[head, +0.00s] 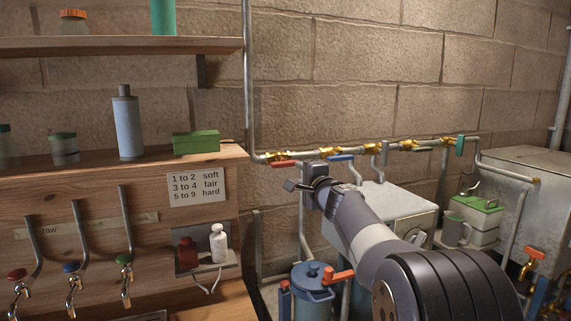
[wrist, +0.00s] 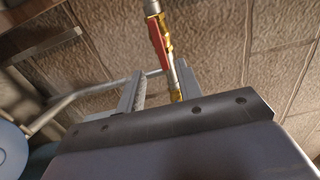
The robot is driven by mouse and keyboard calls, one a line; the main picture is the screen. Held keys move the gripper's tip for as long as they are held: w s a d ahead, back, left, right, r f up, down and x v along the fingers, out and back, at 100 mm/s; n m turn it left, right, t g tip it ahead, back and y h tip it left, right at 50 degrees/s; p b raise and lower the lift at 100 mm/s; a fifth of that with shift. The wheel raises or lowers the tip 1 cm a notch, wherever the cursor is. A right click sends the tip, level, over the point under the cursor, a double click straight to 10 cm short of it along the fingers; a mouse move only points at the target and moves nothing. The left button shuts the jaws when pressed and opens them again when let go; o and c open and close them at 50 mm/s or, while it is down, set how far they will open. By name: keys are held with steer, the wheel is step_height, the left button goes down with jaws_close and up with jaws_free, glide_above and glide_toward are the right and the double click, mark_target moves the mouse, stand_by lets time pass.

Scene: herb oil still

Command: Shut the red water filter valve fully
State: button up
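My gripper (head: 300,186) is just below and right of that valve in the head view. In the wrist view its two fingers (wrist: 159,85) stand apart with nothing held between them; the pipe shows through the gap. A blue filter canister (head: 312,292) stands below, with an orange-red lever (head: 338,277) at its side.
The same pipe (head: 300,158) carries a blue lever valve (head: 341,158) close to the right, then more brass valves and a teal handle (head: 460,146). A vertical pipe (head: 248,80) rises at the left.

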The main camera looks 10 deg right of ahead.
mark_target(287, 166)
steer(key=w+p, duration=0.1)
steer(key=w, duration=0.1)
steer(key=w+a+p, duration=0.1)
steer(key=w+p, duration=0.1)
steer(key=w, duration=0.1)
steer(key=w+p, duration=0.1)
steer(key=w, duration=0.2)
steer(key=shift+w+a+r, duration=0.1)
steer(key=shift+w+a, duration=0.1)
steer(key=shift+a, duration=0.2)
steer(key=shift+w+a+p, duration=0.1)
steer(key=shift+w+p, duration=0.4)
steer(key=shift+w, duration=0.15)
steer(key=shift+c, duration=0.4)
jaws_close()
steer(key=shift+f, duration=0.2)
